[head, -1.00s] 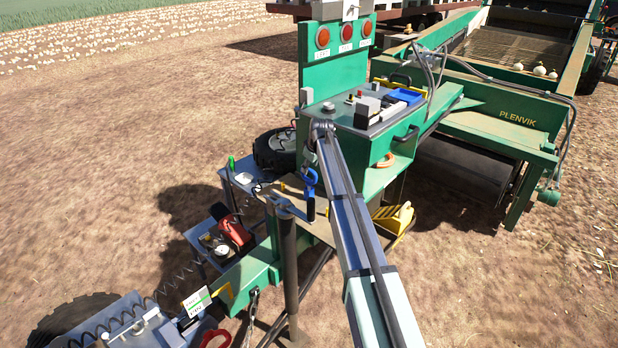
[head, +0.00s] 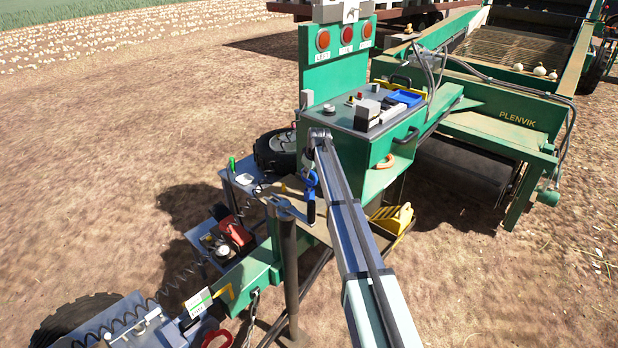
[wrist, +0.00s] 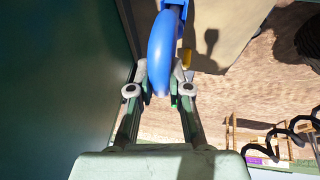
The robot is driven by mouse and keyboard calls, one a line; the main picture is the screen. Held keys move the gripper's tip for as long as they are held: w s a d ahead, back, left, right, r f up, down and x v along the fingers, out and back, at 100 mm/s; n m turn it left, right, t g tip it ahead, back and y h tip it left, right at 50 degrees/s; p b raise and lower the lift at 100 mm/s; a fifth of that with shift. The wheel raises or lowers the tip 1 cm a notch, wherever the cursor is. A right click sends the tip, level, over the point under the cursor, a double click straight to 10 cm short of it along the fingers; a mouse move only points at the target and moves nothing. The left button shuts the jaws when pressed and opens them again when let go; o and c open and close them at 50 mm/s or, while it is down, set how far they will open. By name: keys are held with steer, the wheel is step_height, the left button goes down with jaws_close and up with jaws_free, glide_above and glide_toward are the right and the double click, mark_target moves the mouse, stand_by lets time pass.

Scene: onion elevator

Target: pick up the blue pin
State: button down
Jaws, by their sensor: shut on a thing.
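My gripper (wrist: 160,78) is shut on this handle. In the head view my arm hides most of the gripper. I cannot tell whether the pin's lower end is clear of the plate or still seated.
A green panel (wrist: 60,90) stands close to the left of my gripper in the wrist view. A control box (head: 375,115) sits above right of the pin. A yellow wedge (head: 393,216) lies right of my arm. A grey tray (head: 222,245) with red parts stands lower left.

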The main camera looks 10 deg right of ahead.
step_height(320, 180, up, 20)
steer(key=b, duration=0.4)
steer(key=shift+b, duration=0.4)
